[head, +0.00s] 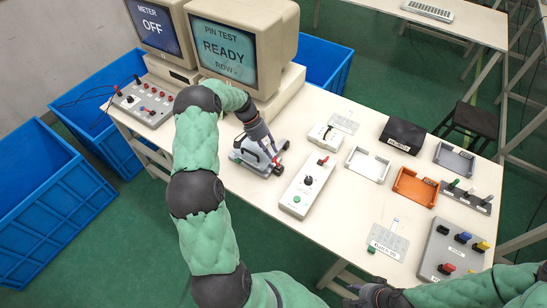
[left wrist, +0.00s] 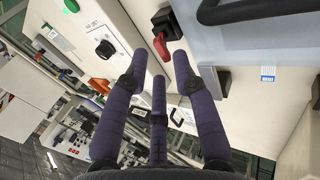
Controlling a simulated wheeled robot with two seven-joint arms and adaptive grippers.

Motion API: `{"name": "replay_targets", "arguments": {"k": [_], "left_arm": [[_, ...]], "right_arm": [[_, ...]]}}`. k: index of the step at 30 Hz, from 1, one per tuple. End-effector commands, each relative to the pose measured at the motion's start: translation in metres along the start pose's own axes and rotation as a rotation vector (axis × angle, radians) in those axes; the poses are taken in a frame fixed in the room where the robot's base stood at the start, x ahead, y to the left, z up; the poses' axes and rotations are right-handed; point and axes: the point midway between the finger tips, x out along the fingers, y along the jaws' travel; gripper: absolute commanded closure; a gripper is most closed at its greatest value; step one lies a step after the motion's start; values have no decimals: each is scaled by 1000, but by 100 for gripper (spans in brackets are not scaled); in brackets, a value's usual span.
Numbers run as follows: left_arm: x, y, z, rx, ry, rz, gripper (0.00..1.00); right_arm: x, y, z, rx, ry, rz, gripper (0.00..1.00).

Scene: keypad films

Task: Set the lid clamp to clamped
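A grey fixture (head: 257,158) with a lid and a black bar handle stands on the table in front of the monitors. In the left wrist view I see the grey lid (left wrist: 262,48) and its black handle (left wrist: 235,12). The lid clamp, a red lever on a black block (left wrist: 163,33), is beside the lid; small red parts show on the fixture's right side in the head view. My left gripper (head: 270,150) is over the fixture, its dark fingers (left wrist: 160,75) spread and empty, pointing toward the lever. Contact cannot be told. My right gripper (head: 368,294) is at the bottom edge, partly cut off.
A white control box (head: 308,190) with a knob, red switch and green button stands right of the fixture. Monitors reading "OFF" (head: 155,24) and "READY" (head: 228,50) stand behind. An orange tray (head: 414,188) and a button panel (head: 452,247) are further right.

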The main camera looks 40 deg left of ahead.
Motion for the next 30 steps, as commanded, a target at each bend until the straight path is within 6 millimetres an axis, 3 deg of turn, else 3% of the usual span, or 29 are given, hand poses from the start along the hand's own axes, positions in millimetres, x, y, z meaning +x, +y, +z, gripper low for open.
{"name": "replay_targets", "arguments": {"k": [6, 12, 30], "left_arm": [[-43, 0, 0, 0, 1, -2, 73], [-65, 0, 0, 0, 0, -1, 73], [-71, 0, 0, 0, -1, 0, 73]], "right_arm": [[0, 0, 0, 0, 0, 0, 60], [0, 0, 0, 0, 0, 0, 60], [0, 0, 0, 0, 0, 0, 60]]}}
